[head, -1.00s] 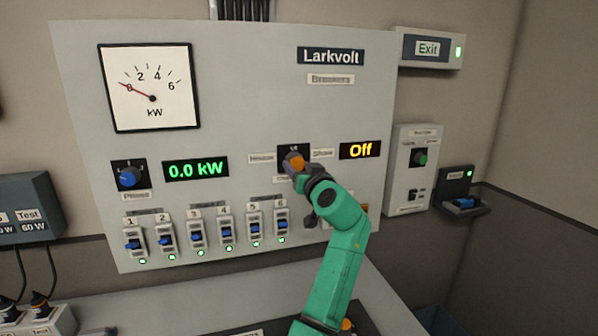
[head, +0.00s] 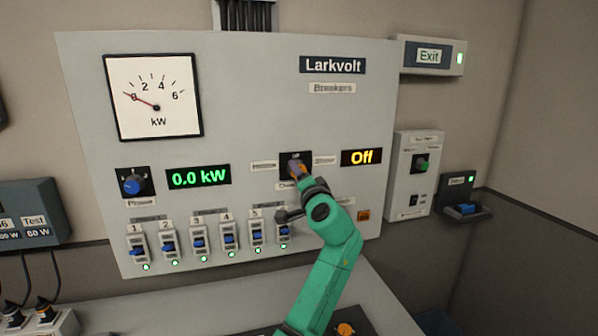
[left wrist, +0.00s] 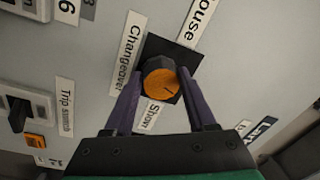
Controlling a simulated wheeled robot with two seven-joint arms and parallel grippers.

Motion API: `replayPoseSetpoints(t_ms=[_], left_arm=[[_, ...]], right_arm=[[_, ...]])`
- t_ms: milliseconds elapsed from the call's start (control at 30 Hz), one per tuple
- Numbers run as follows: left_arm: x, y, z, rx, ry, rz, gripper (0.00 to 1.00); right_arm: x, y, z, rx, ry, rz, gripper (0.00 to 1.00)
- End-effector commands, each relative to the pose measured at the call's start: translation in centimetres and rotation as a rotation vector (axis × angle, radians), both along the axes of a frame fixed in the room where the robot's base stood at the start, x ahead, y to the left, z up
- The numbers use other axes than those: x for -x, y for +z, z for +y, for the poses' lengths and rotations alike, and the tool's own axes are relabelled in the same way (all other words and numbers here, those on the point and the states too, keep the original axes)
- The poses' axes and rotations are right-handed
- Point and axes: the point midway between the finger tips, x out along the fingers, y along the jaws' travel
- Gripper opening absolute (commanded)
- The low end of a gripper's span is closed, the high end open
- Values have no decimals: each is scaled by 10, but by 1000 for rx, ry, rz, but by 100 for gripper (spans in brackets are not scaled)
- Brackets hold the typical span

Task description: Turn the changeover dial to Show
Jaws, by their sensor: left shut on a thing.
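The changeover dial (left wrist: 160,82) is an orange-faced round knob with a dark rim on a black plate (head: 289,157). In the left wrist view the Show label (left wrist: 152,115) lies just below the dial and the House label (left wrist: 201,20) is at upper right. A short dark mark shows on the dial's face. My left gripper (head: 297,170) is shut on the dial, with a purple finger on each side; it also shows in the left wrist view (left wrist: 160,88). In the head view the fingers partly hide the dial.
Several breaker switches (head: 199,241) with green lights line the panel's lower part. A blue knob (head: 133,184), a 0.0 kW display (head: 198,177) and a kW meter (head: 154,97) are at the left. An orange trip switch (head: 363,215) is close to my forearm, below right of the dial.

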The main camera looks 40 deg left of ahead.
Motion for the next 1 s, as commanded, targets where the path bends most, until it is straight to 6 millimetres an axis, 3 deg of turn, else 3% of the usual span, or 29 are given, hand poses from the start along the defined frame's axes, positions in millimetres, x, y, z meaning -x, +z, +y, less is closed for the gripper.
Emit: replayPoseSetpoints(t_ms=[33,600,1000], left_arm=[[1,9,1,-31,0,26,1],[2,13,1,-325,3,444,1],[2,12,2,-428,4,591,1]], right_arm=[[0,7,0,0,0,0,0],[0,52,2,-2,0,-1,0],[0,68,3,-4,0,0,0]])
